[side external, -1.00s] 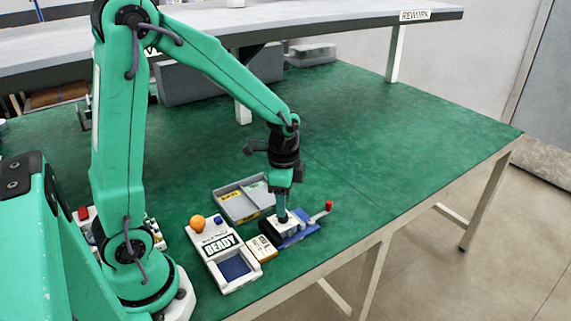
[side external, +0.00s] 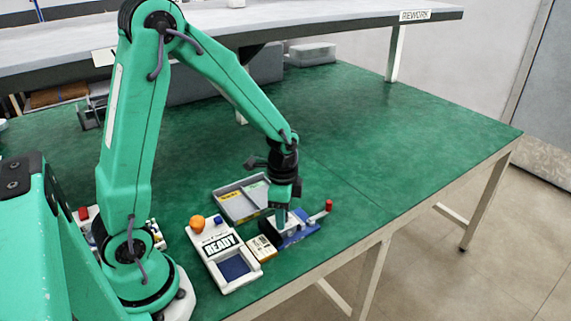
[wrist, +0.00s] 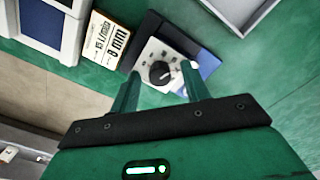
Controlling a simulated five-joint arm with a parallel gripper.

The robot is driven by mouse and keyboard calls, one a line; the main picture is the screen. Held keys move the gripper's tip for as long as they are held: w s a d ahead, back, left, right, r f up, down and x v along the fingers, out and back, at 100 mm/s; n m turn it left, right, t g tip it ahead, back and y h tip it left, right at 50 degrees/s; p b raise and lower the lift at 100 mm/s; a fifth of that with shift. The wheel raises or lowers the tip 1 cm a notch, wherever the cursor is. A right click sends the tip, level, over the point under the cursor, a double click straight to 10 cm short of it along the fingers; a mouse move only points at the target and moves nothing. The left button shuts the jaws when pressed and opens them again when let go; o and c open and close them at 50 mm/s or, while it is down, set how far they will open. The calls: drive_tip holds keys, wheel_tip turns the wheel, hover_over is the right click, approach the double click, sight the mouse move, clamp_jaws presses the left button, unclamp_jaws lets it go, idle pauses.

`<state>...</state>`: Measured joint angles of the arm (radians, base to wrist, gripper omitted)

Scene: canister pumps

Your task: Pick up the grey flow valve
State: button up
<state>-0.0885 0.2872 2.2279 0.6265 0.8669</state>
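The flow valve is a light grey block with a black knob (wrist: 161,72), seen from above in the wrist view. It sits on a blue fixture (wrist: 208,62), which has a red-tipped lever in the side view (side external: 328,205). My gripper (wrist: 162,72) is open, its two fingers pointing down over the valve, one toward each side. Whether the fingers touch it cannot be told. In the side view my gripper (side external: 281,215) hides most of the valve.
A small label block marked 8 mm (side external: 262,249) stands close beside the fixture. A white box with a READY screen (side external: 222,262) and an orange ball-shaped button (side external: 197,223) is left of it. A grey tray (side external: 229,197) lies behind. The green table is clear to the right.

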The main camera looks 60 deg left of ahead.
clamp_jaws()
drive_tip(key=shift+r, duration=0.1)
drive_tip(key=shift+r, duration=0.75)
drive_tip(key=r, duration=0.3)
drive_tip(key=shift+s+d, duration=0.15)
drive_tip(key=shift+d, duration=0.25)
drive_tip(key=s+d+r, duration=0.4)
drive_tip(key=d+r, duration=0.2)
drive_tip(key=d, duration=0.3)
drive_tip(key=shift+s+d+r, duration=0.2)
drive_tip(key=shift+s+d, duration=0.2)
